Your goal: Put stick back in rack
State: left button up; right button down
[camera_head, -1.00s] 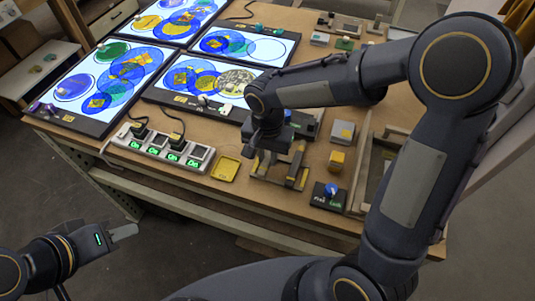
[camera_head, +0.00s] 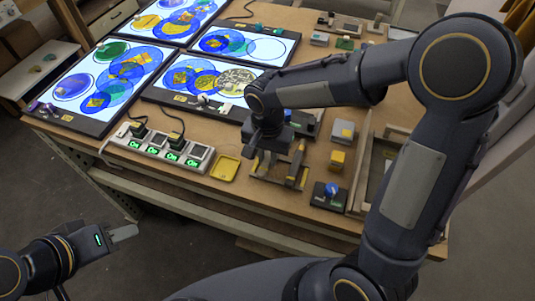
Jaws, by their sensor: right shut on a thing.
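The rack (camera_head: 268,181) is a small dark wooden frame near the table's front edge. A dark stick with a yellow band (camera_head: 298,157) stands tilted at the rack's right side. My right gripper (camera_head: 252,152) points down over the rack's left part. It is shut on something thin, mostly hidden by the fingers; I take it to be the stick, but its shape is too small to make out. My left gripper (camera_head: 122,233) is off the table at the lower left, with no object visible at it; its finger gap is not clear.
Lit panels with coloured glass (camera_head: 110,85) cover the table's back left. A power strip (camera_head: 165,150) and a yellow tray (camera_head: 225,168) lie left of the rack. A yellow block (camera_head: 337,160) and a blue-knob box (camera_head: 330,195) stand to its right.

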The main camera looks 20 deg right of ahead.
jog(key=shift+f+b, duration=0.3)
jog(key=c, duration=1.2)
grip_release()
jog(key=shift+r, duration=0.1)
notch_tip(320, 180, up, 7)
jog(key=shift+r, duration=0.2)
jog(key=shift+s+d+r, duration=0.2)
jog(key=shift+d+r, duration=0.15)
jog(key=s+d+n+t+y, duration=0.2)
jog(key=s+d, duration=0.2)
jog(key=s, duration=0.4)
jog(key=s+d+r+n+t+y, duration=0.1)
jog(key=s+d+n+t, duration=0.2)
jog(key=s, duration=0.5)
jog(key=shift+d+r+t+y, duration=0.15)
jog(key=shift+d+t+y, duration=0.2)
jog(key=shift+d, duration=0.4)
